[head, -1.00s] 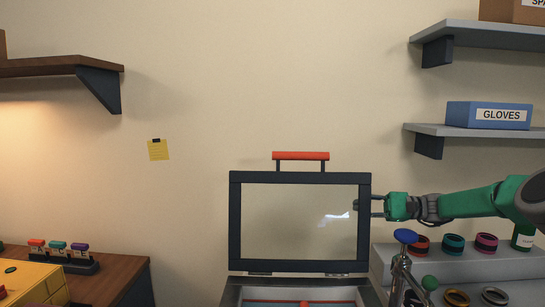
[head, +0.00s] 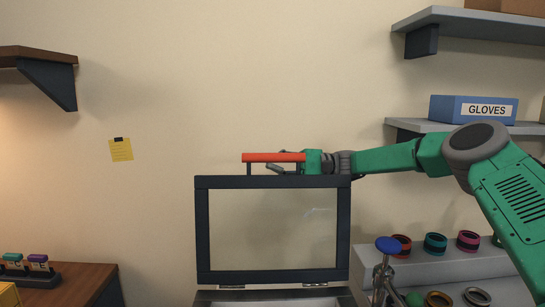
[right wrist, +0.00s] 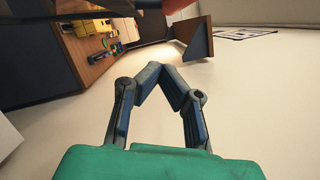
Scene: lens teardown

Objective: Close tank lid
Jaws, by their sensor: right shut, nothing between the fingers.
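The tank lid (head: 202,235) stands upright and open, a dark frame around a clear pane, hinged at its lower edge to the tank (head: 275,301), which shows only as a strip at the bottom of the head view. A red bar handle (head: 272,157) is on the lid's top edge. My right gripper (head: 280,166) is shut and empty at the right part of the handle, above the lid's top edge. Part of it is hidden by the handle, and contact cannot be told. Its closed fingers show in the right wrist view (right wrist: 166,76). My left gripper is not in view.
A stepped grey stand (head: 450,263) with several coloured rings and a blue-knobbed metal fixture (head: 388,245) stand right of the tank. Grey shelves hold a GLOVES box (head: 472,109). A wooden cabinet (head: 85,278) is at left. The wall area above the lid is clear.

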